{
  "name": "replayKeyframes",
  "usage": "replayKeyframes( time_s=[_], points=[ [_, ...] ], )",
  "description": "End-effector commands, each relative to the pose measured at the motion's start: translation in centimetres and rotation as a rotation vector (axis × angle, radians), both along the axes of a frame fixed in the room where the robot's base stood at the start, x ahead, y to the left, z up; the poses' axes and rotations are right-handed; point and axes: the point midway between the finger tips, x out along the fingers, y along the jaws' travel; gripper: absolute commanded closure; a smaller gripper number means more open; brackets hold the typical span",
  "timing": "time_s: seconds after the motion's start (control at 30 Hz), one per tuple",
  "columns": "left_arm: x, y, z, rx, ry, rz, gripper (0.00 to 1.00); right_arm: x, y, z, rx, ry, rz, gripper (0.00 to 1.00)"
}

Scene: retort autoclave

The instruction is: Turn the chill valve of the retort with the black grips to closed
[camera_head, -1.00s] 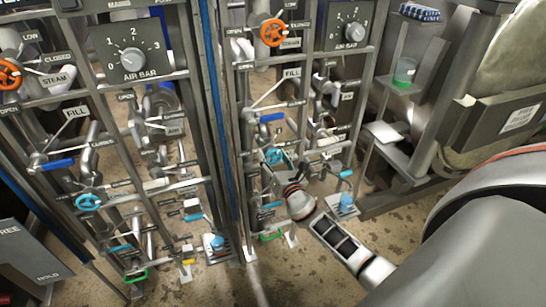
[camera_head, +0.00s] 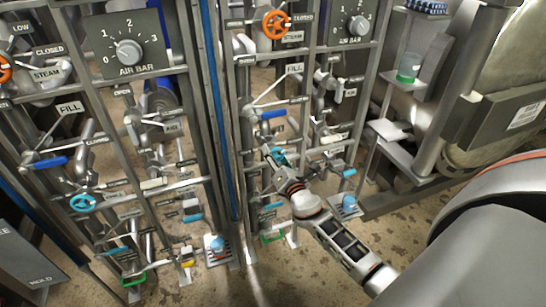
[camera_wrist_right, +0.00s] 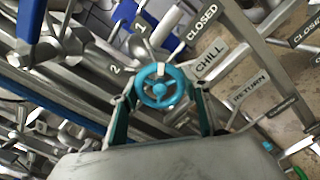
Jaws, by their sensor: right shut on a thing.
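The chill valve's cyan handwheel (camera_wrist_right: 160,86) shows in the right wrist view, beside a CHILL label (camera_wrist_right: 211,60). In the head view the wheel (camera_head: 278,156) is partly hidden by my right gripper. My right gripper (camera_wrist_right: 162,100) is shut on the wheel, with one dark teal finger on each side of its rim. It also shows in the head view (camera_head: 279,164), low on the right-hand valve panel. A white mark shows on the upper part of the wheel. Plates 1, 2 and CLOSED (camera_wrist_right: 201,22) stand around it. Black grips cannot be made out. My left gripper is out of view.
The left-hand panel has a similar cyan wheel (camera_head: 84,203). An orange steam wheel (camera_head: 276,24) sits above my gripper. A blue lever (camera_wrist_right: 30,18) and pipes crowd the wheel. Shelves with a green-based beaker (camera_head: 408,68) stand right; floor is open below.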

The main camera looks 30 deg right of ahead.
Motion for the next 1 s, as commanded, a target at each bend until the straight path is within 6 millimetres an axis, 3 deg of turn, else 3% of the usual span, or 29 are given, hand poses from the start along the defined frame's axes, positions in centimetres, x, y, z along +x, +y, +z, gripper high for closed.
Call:
replayKeyframes(
  time_s=[0.2,0.5,1.0],
  points=[
    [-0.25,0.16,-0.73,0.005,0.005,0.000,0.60,-0.06,0.01,-0.38,0.202,-0.045,-0.001,0.76],
    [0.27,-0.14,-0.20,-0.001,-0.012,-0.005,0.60,-0.03,0.04,-0.17,0.431,-0.101,-0.001,0.76],
    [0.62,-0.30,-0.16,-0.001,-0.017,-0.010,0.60,0.00,0.04,0.00,0.598,-0.144,0.000,0.76]
  ],
)
